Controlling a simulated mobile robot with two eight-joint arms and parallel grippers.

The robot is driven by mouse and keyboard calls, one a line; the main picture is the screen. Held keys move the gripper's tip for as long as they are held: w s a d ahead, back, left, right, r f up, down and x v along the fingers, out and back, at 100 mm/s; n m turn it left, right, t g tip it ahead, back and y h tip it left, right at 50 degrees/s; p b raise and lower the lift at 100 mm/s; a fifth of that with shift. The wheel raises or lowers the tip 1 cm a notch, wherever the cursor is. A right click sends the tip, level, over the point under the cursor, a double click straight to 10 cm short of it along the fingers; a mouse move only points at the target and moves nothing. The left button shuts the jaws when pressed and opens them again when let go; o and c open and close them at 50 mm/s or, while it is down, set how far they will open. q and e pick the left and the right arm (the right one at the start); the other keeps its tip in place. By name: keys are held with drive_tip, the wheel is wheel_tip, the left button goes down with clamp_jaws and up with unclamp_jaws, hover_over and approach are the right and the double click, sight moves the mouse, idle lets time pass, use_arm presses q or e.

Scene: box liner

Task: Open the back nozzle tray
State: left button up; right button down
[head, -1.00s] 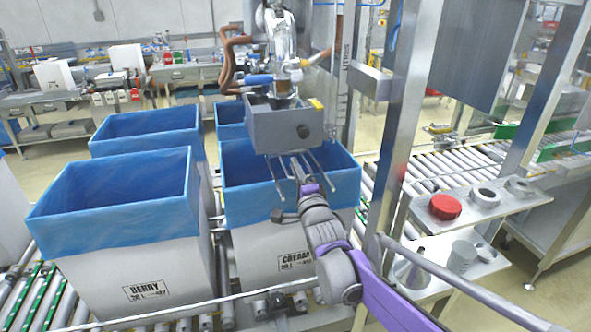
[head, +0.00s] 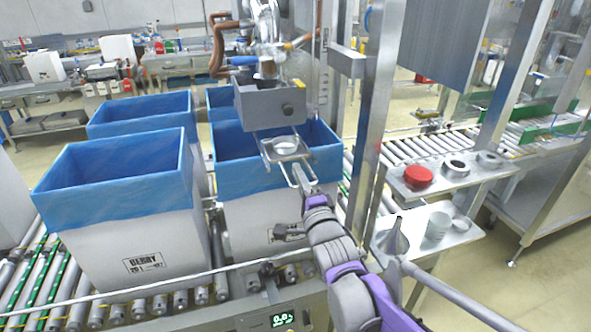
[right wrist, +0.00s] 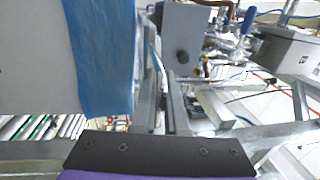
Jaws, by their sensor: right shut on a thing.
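The nozzle tray (head: 271,153) is a small metal tray sticking out toward me from under the grey filler box (head: 268,105). A round pale nozzle piece (head: 285,144) sits on it. My right gripper (head: 300,176) is shut on the tray's front handle, above the near edge of the right-hand blue-lined box. In the right wrist view, the grey box (right wrist: 186,32) with its dark knob shows above, and my gripper's fingers run up toward it; the handle is hard to make out there. My left gripper is not in view.
Blue-lined white boxes stand on the rollers: the BERRY box (head: 118,225) at left and another box (head: 250,205) beneath the tray. A steel post (head: 372,120) stands close right of my arm. A side shelf (head: 455,180) holds a red cap (head: 418,176) and metal rings.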

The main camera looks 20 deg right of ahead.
drive_tip(key=shift+s, duration=0.1)
drive_tip(key=c, duration=0.9)
unclamp_jaws()
drive_tip(key=shift+c, duration=0.2)
drive_tip(key=s+f, duration=0.1)
drive_tip(key=s, duration=0.9)
drive_tip(key=shift+s+d+f+b, duration=0.2)
drive_tip(key=shift+s+f+b, duration=0.15)
drive_tip(key=shift+b, duration=0.05)
drive_tip(key=s+f+n+g, duration=0.7)
drive_tip(key=s+f+n, duration=0.1)
drive_tip(key=f, duration=0.4)
drive_tip(key=s+f+n+g, duration=0.7)
drive_tip(key=s+f+n, duration=0.2)
drive_tip(key=f, duration=0.3)
drive_tip(key=shift+s+n+h, duration=0.3)
drive_tip(key=shift+s, duration=0.5)
